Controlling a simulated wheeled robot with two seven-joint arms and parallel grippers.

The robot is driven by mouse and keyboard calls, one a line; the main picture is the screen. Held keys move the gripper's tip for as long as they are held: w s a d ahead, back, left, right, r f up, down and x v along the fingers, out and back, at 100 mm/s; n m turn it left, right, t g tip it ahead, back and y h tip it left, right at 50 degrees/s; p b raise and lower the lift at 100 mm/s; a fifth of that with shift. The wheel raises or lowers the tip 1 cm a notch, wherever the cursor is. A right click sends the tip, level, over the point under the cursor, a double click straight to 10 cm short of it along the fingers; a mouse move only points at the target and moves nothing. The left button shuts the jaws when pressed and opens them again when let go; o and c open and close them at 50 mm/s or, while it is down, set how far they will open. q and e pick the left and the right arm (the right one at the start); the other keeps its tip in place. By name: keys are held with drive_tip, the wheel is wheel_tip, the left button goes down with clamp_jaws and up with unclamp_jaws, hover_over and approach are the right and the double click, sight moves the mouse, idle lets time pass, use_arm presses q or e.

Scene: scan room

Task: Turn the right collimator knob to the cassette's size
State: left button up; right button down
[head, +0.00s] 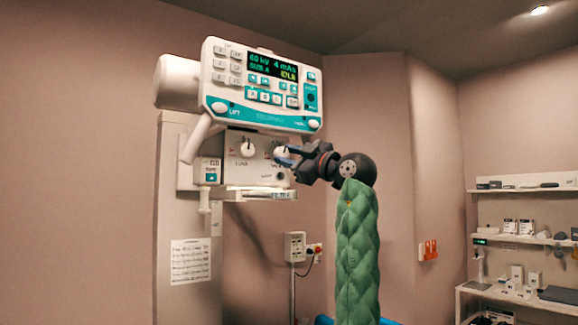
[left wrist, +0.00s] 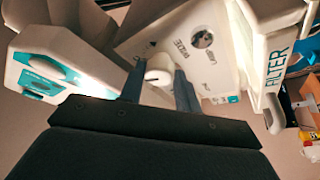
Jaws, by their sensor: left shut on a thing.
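The right collimator knob (head: 280,150) is white and sits on the front of the collimator box (head: 262,172), under the control panel. My left gripper (head: 285,156) is at this knob and covers part of it in the head view. In the left wrist view the white knob (left wrist: 159,74) lies between the two fingers of my left gripper (left wrist: 158,86), which are shut on it. The knob's pointer cannot be made out. The left knob (head: 248,148) is white with a dark pointer and stands free. No separate cassette can be made out. My right gripper is not in view.
The control panel (head: 262,85) has a lit display (head: 272,66) reading 60 kV, 4 mAs and what looks like "SIZE A". A slab marked FILTER (left wrist: 278,52) juts out below the collimator box. A round dark button (left wrist: 203,40) is near the knob. Shelves (head: 525,238) stand far right.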

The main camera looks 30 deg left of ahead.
use_arm(q)
drive_tip(key=n+g+b, duration=0.1)
drive_tip(key=n, duration=0.1)
drive_tip(key=n+b, duration=0.1)
drive_tip(key=n, duration=0.1)
drive_tip(key=shift+w+g+h, duration=0.1)
drive_tip(key=shift+g+h, duration=0.3)
drive_tip(key=shift+r+n+h, duration=0.2)
drive_tip(key=shift+n+h, duration=0.2)
drive_tip(key=shift+n, duration=0.8)
drive_tip(key=shift+n+g+b, duration=0.3)
drive_tip(key=shift+n+g, duration=0.1)
drive_tip(key=shift+n, duration=0.3)
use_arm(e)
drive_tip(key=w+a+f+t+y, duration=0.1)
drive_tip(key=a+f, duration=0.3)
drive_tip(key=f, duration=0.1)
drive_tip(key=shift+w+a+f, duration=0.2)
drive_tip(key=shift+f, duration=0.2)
use_arm(q)
drive_tip(key=shift+h, duration=0.3)
drive_tip(key=o, duration=1)
drive_tip(key=shift+d, duration=0.1)
